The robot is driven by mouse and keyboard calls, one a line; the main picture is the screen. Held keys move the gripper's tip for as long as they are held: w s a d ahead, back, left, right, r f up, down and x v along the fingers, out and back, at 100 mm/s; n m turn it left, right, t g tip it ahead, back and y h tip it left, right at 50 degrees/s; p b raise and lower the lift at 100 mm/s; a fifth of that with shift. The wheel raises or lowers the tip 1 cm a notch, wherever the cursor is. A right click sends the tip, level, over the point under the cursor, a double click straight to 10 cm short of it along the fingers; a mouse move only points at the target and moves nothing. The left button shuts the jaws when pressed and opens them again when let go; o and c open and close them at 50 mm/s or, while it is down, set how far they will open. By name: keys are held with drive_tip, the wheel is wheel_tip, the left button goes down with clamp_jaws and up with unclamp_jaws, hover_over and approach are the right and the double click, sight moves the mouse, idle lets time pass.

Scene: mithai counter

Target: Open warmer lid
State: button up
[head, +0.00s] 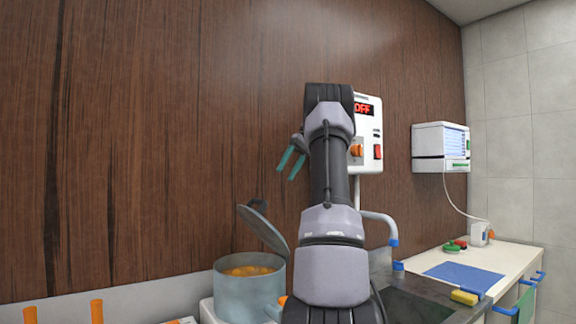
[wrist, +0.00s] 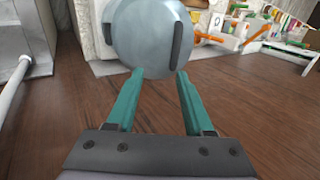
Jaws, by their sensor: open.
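The warmer is a blue-grey pot (head: 248,293) at the lower middle of the head view, with orange round pieces inside. Its grey lid (head: 263,229) stands tilted up at the pot's back, so the pot's mouth is open. My gripper (head: 286,173) is above the lid, with its teal fingers apart and nothing between them. In the wrist view my gripper (wrist: 160,72) is open and empty. A round pale-grey surface with dark bars (wrist: 150,35) lies just beyond the fingertips and looks like the lid. I cannot tell whether the fingers touch it.
A white wall box (head: 369,150) reading OFF, with an orange knob and red switch, is partly behind my arm. A tap (head: 380,217) and sink are to the right. Beyond lie a yellow sponge (head: 465,297) and blue mat (head: 462,276). Orange posts (head: 97,311) stand lower left.

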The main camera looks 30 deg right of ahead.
wheel_tip(320, 180, up, 2)
drive_tip(key=shift+r, duration=0.2)
drive_tip(key=shift+a, duration=0.1)
idle(0.4)
